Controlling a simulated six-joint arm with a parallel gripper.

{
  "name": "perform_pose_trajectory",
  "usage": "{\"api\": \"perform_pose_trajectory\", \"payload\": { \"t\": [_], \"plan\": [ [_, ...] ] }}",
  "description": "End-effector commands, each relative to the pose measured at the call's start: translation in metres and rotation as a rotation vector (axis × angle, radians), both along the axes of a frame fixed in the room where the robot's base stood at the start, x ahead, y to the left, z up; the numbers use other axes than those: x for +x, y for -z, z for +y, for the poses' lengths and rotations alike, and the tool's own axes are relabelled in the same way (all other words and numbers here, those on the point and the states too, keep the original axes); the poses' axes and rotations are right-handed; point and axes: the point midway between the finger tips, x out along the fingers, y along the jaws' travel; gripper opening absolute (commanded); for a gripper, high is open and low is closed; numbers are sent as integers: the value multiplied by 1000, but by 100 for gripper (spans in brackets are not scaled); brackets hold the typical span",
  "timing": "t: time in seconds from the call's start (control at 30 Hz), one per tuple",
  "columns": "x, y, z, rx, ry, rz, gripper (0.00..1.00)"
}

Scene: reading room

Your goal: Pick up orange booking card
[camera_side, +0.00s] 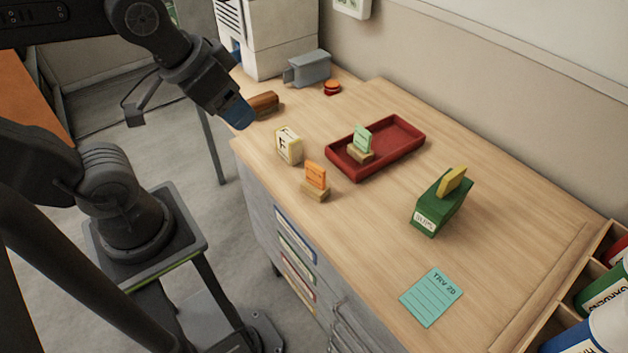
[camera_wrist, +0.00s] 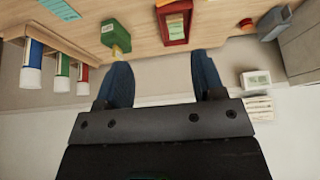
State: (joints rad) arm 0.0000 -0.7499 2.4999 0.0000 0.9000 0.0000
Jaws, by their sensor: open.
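The orange booking card (camera_side: 316,175) stands upright in a small wooden block (camera_side: 315,191) near the front edge of the wooden counter, in the side view. I cannot make it out in the wrist view. My gripper (camera_side: 243,118) is at the upper left of the side view, apart from the card and short of the counter's far left part. In the wrist view my gripper (camera_wrist: 163,82) shows two blue fingers spread wide with nothing between them.
A red tray (camera_side: 408,137) holds a green card (camera_side: 362,138) in a block. A cream box (camera_side: 289,145) stands left of the orange card. A green box (camera_side: 440,205) with a yellow piece, a teal sheet (camera_side: 431,297), a brown object (camera_side: 264,104) and a grey metal object (camera_side: 308,68) are also on the counter.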

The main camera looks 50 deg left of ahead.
Motion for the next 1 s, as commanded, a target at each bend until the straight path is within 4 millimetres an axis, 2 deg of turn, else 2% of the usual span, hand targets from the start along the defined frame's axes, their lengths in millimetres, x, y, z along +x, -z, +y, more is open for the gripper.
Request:
{"api": "perform_pose_trajectory", "payload": {
  "t": [0.2, 0.43, 0.7, 0.83, 1.0],
  "plan": [
    [0, 0, 0, 0, 0, 0, 62],
    [0, 0, 0, 0, 0, 0, 84],
    [0, 3, 1, 10, 5, 13, 85],
    [-2, 24, 7, 97, 45, 127, 85],
    [-13, 74, 33, 376, 175, 423, 85]
  ]
}}
